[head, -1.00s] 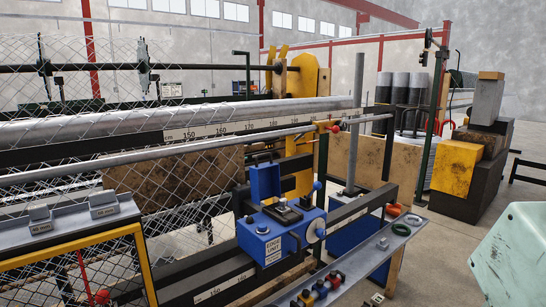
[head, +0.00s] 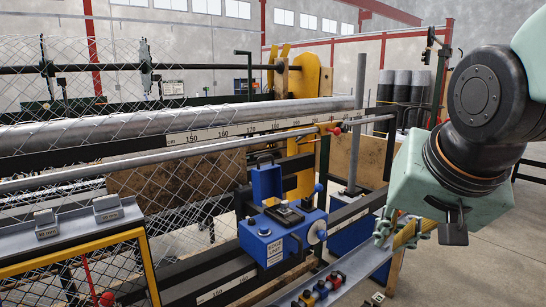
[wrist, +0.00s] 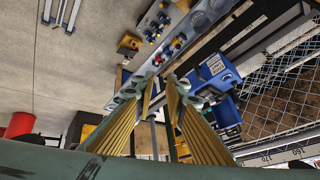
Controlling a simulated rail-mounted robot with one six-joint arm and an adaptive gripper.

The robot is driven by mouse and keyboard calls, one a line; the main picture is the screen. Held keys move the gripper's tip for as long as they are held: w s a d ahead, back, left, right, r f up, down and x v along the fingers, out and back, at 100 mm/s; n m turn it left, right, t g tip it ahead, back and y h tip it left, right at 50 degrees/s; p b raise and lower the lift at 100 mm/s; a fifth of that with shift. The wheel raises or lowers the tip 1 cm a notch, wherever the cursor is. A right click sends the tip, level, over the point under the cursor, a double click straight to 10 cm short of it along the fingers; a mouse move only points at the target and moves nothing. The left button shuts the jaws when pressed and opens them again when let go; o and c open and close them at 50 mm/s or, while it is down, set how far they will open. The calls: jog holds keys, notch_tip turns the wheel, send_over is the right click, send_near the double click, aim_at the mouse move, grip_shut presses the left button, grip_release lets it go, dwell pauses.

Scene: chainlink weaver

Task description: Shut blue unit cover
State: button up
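The blue edge unit (head: 270,245) sits on the black rail in the middle of the head view, with dark parts on top and a round pale knob on its right side. Its blue cover (head: 266,183) stands upright at the back, open. The unit also shows right of centre in the wrist view (wrist: 214,70). My gripper (head: 396,236) is at the right of the head view, to the right of the unit and apart from it. In the wrist view my gripper (wrist: 156,92) has its yellow-padded fingers spread, with nothing held between them.
A grey ledge (head: 352,268) with several coloured knobs (head: 318,290) runs in front of the unit. A long metal roller (head: 180,121) and chain-link mesh (head: 190,205) lie behind and left. A red-tipped rod (head: 337,131) is above right. Open floor (head: 480,265) lies at right.

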jog(key=w+a+r+m+t+p, duration=0.1)
jog(key=w+a+r+m+t, duration=0.15)
jog(key=w, duration=0.95)
jog(key=m+t+y+p, duration=0.4)
jog(key=m+y, duration=0.1)
jog(key=m, duration=0.1)
send_near(266, 157)
jog(key=shift+v, duration=1.6)
jog(key=shift+w+f, duration=0.1)
jog(key=shift+f, duration=0.1)
jog(key=shift+p+x, duration=0.55)
jog(key=shift+x, duration=6.2)
jog(key=shift+a+r, duration=0.15)
